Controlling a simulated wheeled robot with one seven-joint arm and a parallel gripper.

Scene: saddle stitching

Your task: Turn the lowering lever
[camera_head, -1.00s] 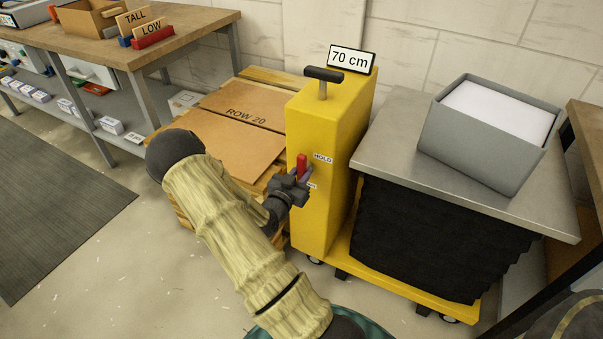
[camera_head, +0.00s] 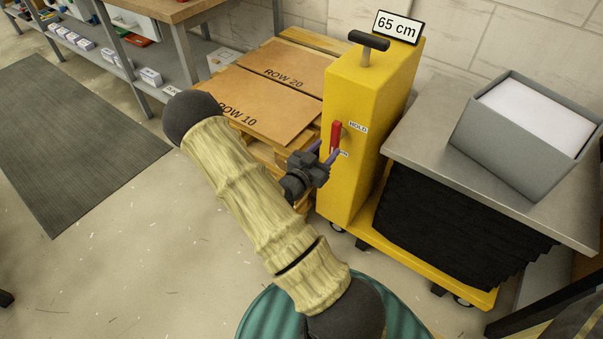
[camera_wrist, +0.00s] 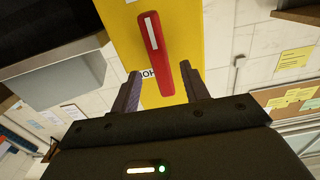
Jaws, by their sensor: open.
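The lowering lever (camera_head: 335,136) is a red handle on the front of the yellow lift column (camera_head: 352,150). It stands close to upright, below and beside the HOLD label (camera_head: 358,127); a second label below is partly hidden. My gripper (camera_head: 329,153) is open and empty, just in front of the lever's lower part. In the wrist view, the red lever (camera_wrist: 157,50) lies between and beyond the two open fingers of my gripper (camera_wrist: 160,90), with the yellow column behind it. I cannot tell whether a finger touches it. The sign (camera_head: 398,27) on the column reads 65 cm.
A grey lift table (camera_head: 420,150) with black bellows carries a grey bin (camera_head: 475,140) of white paper, right of the column. A pallet with ROW 10 and ROW 20 boards (camera_head: 262,108) stands left. Open floor and a dark mat (camera_head: 75,140) lie further left.

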